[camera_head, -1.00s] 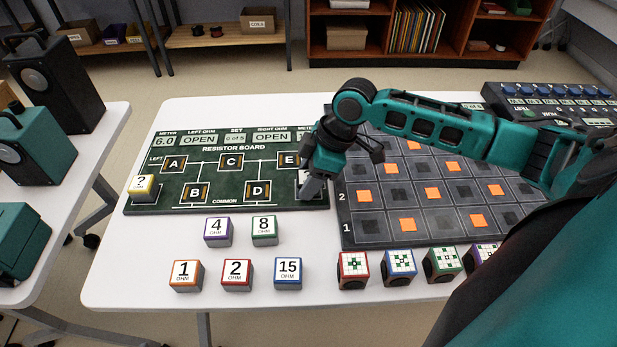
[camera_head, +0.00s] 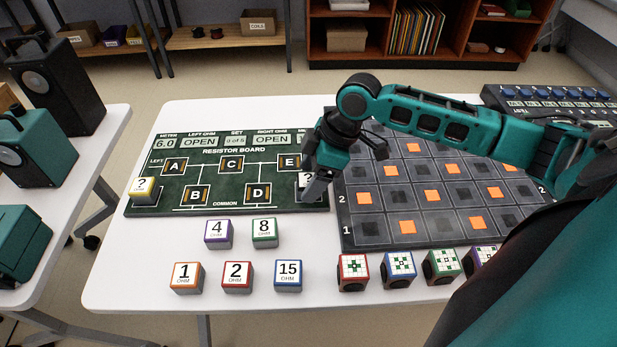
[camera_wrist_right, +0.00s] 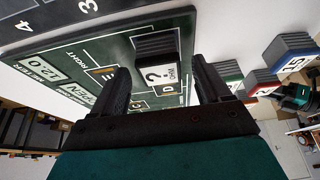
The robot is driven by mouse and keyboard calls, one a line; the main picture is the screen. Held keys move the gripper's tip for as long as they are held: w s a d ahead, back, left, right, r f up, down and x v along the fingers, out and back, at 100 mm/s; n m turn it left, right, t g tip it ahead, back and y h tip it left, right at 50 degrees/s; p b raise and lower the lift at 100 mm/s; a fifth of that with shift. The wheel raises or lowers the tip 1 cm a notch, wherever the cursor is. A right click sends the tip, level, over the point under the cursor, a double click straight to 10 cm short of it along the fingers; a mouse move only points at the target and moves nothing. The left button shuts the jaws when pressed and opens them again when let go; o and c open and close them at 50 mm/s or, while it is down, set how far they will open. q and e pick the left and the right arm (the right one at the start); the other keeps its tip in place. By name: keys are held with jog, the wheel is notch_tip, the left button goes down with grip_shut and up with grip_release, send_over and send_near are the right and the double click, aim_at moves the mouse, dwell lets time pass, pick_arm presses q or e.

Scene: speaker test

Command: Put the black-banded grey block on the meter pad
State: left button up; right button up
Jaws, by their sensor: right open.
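The grey block with a dark band and a "?" top stands at the right end of the resistor board (camera_head: 222,182). In the head view only a sliver of its white top (camera_head: 304,179) shows behind my right gripper (camera_head: 314,195). In the right wrist view the block (camera_wrist_right: 159,74) is upright between the two spread fingers of my right gripper (camera_wrist_right: 160,68), with gaps on both sides. The gripper is open and holds nothing. The surface under the block is hidden, so I cannot tell exactly how it sits on the right meter pad.
A yellow-edged "?" block (camera_head: 144,189) stands at the board's left end, under the 6.0 meter. Several numbered ohm blocks, such as the purple one (camera_head: 218,234), stand in front. A dark grid panel (camera_head: 372,227) lies right of the board, with patterned cubes (camera_head: 353,272) before it.

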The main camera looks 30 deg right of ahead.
jog(key=p+v, duration=0.1)
jog(key=v, duration=0.9)
jog(key=shift+r+p, duration=0.35)
jog(key=shift+p, duration=0.05)
jog(key=shift+s+d, duration=0.1)
